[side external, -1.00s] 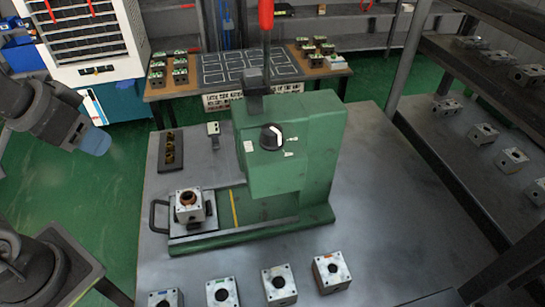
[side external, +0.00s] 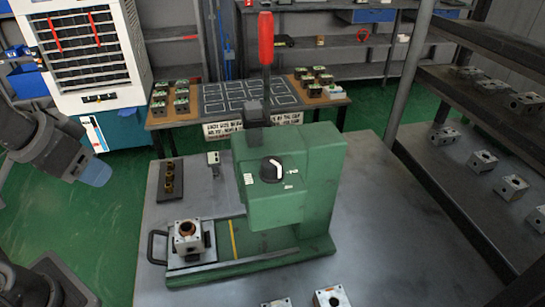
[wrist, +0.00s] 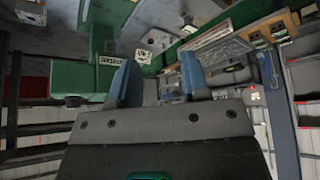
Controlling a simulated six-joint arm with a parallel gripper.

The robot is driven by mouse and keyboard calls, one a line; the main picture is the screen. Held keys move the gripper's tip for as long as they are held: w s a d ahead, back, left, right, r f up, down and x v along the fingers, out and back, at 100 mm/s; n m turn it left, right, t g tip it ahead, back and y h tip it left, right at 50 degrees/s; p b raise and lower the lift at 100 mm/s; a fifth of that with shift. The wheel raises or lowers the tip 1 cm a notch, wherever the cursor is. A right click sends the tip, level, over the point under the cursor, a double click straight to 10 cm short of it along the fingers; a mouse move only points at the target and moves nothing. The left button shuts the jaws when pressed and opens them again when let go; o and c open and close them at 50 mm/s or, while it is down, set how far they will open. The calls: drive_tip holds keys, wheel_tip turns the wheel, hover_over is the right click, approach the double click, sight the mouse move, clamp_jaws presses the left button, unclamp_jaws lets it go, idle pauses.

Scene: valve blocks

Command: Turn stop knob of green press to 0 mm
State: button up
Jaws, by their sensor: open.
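The green press (side external: 320,165) stands on the grey table, with its red-handled lever (side external: 266,40) upright. Its stop knob (side external: 271,170) is a black dial with a white pointer on the front face. Small white labels lie around it, too small to read. Part of the green press also shows in the wrist view (wrist: 75,85), where I cannot make out the knob. My gripper (side external: 97,173) is at the left in the side view, well away from the press, blue fingertips angled down. In the wrist view my gripper (wrist: 159,80) has its fingers apart with nothing between them.
A valve block (side external: 188,237) sits on the press's sliding plate at its left. More blocks (side external: 330,298) are at the table's front edge. A dark rack (side external: 170,182) lies left of the press. Shelves (side external: 470,150) stand at the right. The table right of the press is clear.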

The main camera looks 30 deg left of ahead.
drive_tip(key=shift+o, duration=0.7)
drive_tip(key=shift+r, duration=0.1)
drive_tip(key=shift+o, duration=0.9)
drive_tip(key=w+d+r+m, duration=0.2)
drive_tip(key=w+r+m, duration=0.1)
drive_tip(key=r, duration=0.2)
drive_tip(key=shift+w+d+m+g+h, duration=0.2)
drive_tip(key=shift+w+m+g+h, duration=0.1)
drive_tip(key=shift+w+m+g, duration=0.1)
wheel_tip(320, 180, up, 9)
drive_tip(key=m+g, duration=0.5)
drive_tip(key=m, duration=1.5)
hover_over(272, 161)
wheel_tip(272, 161, down, 14)
drive_tip(key=shift+r, duration=0.15)
drive_tip(key=shift+c, duration=0.4)
drive_tip(key=c, duration=0.8)
